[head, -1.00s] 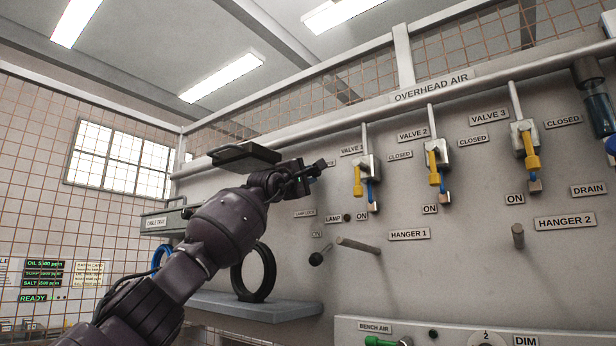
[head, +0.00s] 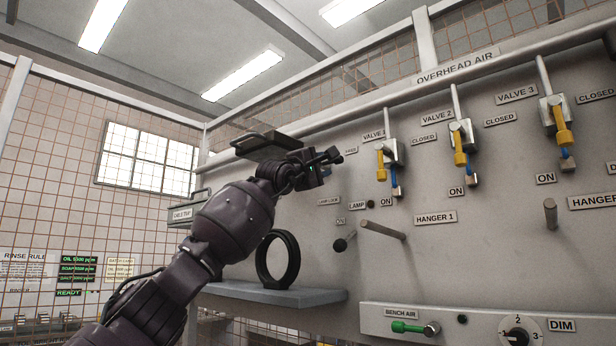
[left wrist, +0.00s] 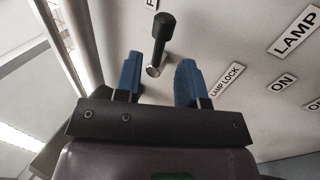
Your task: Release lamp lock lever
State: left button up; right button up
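In the left wrist view a short lever with a black grip (left wrist: 164,27) and a metal base stands out from the panel, just above the "LAMP LOCK" label (left wrist: 228,80). My left gripper (left wrist: 158,68) is open, with its blue fingers apart on either side of the lever's base. Neither finger visibly touches the lever; the exact depth between them is hard to tell. In the head view my left gripper (head: 328,165) is in front of the panel, above the small lamp lock label (head: 329,201), and the lever cannot be made out there. My right gripper is not in view.
A black-knobbed lever (head: 340,244) and a peg (head: 383,230) stick out below. A dark tray-like part with a handle (head: 268,144) is close behind the gripper. A shelf (head: 270,292) holds a black ring (head: 278,260). Yellow valve handles (head: 381,164) hang to the right.

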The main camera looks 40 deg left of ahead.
pick_arm(q)
jog(key=b+v, duration=0.1)
jog(key=v, duration=0.5)
jog(key=shift+s+b, duration=0.35)
jog(key=shift+b, duration=0.05)
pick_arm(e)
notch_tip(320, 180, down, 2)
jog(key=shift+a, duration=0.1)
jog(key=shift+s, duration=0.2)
